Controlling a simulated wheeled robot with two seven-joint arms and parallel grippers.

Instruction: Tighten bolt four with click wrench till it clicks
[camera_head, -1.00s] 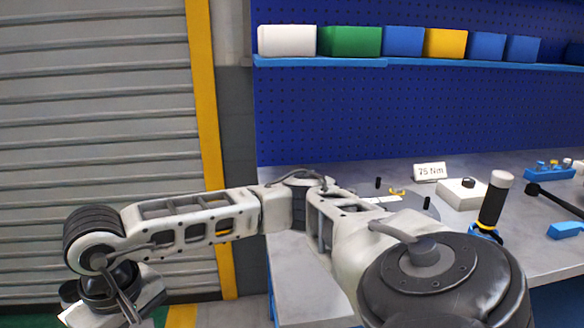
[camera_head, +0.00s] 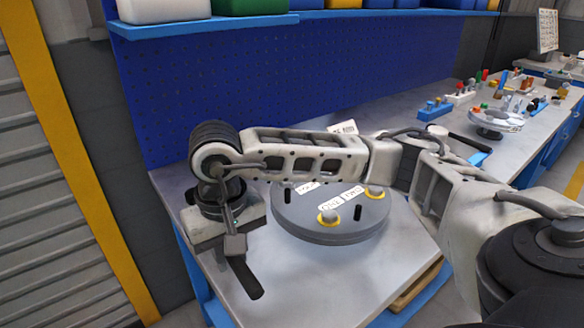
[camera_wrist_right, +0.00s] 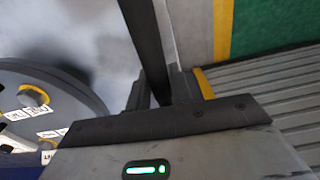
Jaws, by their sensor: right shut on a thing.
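My right gripper (camera_head: 235,248) is over the left end of the bench, left of the flanged shell. It is shut on a dark bar, likely the click wrench (camera_head: 246,280); in the right wrist view the bar (camera_wrist_right: 145,40) runs up and away from the fingers (camera_wrist_right: 160,95). The round grey flanged shell (camera_head: 335,236) carries yellow-ringed bolts (camera_head: 328,217), black pins (camera_head: 357,212) and white labels. My right arm covers its far side, so I cannot make out bolt four. The wrench is apart from the shell. My left gripper is out of view.
The grey bench top (camera_head: 310,285) is clear in front of the shell. A blue pegboard (camera_head: 260,75) and shelf (camera_head: 210,27) stand behind. Small parts and a blue holder (camera_head: 434,108) lie farther right. The right wrist view shows the shutter (camera_wrist_right: 260,85) beyond the bench edge.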

